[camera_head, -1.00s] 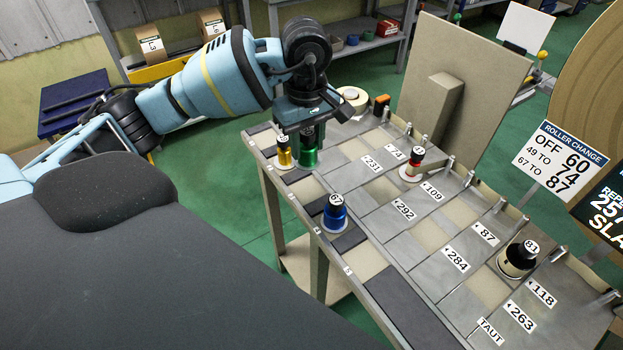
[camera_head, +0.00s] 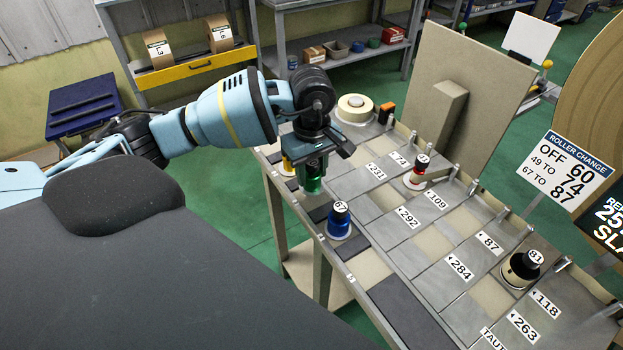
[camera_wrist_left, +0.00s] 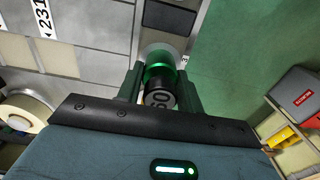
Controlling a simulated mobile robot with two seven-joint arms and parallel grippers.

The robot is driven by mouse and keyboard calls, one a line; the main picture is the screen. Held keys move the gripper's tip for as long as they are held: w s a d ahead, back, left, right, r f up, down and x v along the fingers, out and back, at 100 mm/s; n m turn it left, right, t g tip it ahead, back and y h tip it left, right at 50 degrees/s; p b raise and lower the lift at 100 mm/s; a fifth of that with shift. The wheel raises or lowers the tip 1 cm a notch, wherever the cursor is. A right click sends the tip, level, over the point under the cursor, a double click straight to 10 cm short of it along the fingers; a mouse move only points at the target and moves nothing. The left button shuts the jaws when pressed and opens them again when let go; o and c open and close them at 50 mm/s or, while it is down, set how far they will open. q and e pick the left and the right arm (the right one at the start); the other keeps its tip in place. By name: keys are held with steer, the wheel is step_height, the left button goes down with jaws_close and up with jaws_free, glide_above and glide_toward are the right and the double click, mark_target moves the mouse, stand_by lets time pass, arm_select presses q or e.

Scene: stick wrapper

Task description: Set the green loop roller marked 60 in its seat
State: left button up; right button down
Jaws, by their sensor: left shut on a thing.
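My left gripper (camera_head: 313,165) is shut on the green roller (camera_head: 313,184) at the table's left side. In the left wrist view the gripper (camera_wrist_left: 160,88) has its fingers on both sides of the roller's black cap (camera_wrist_left: 160,99), marked 60, with the green body (camera_wrist_left: 160,72) and a pale round flange beyond. I cannot tell whether its base touches the table. Dark square pads (camera_head: 318,211) line the table's left edge; which one is its seat is not clear. My right gripper is not in view.
A yellow roller (camera_head: 288,166) stands just behind the green one, partly hidden. A blue roller (camera_head: 339,222) marked 67 stands nearby at front right. A red roller (camera_head: 418,176) and a black-and-cream roller (camera_head: 518,268) marked 81 stand farther right. An upright panel (camera_head: 480,85) stands behind.

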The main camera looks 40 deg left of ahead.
mark_target(312, 182)
arm_select(q)
step_height(312, 182, down, 3)
steer(key=shift+f, duration=0.1)
steer(key=shift+f, duration=0.15)
steer(key=o, duration=1)
steer(key=shift+r, duration=0.3)
step_height(312, 182, up, 12)
steer(key=shift+f, duration=0.1)
steer(key=shift+f, duration=0.1)
